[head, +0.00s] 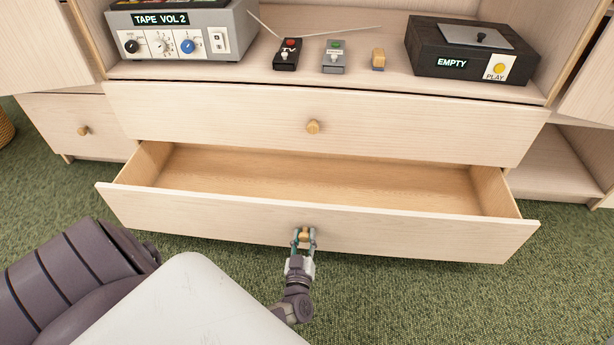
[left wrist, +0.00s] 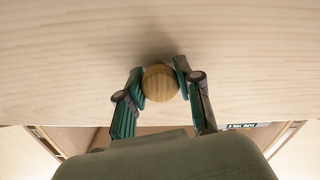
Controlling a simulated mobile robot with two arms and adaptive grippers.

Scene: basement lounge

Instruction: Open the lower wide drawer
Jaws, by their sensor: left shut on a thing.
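The lower wide drawer (head: 200,212) is pulled out, and its empty wooden inside shows in the head view. My left gripper (head: 304,236) is at the middle of its front, shut on the round wooden knob (head: 303,234). The left wrist view shows the same knob (left wrist: 160,83) between the two green-and-grey fingers, close to the pale drawer front (left wrist: 70,60). The upper wide drawer (head: 220,112) above it is shut, with its own round knob (head: 313,126). My right gripper is not in view.
A side drawer (head: 75,120) is shut at left. Green carpet (head: 420,295) in front is clear.

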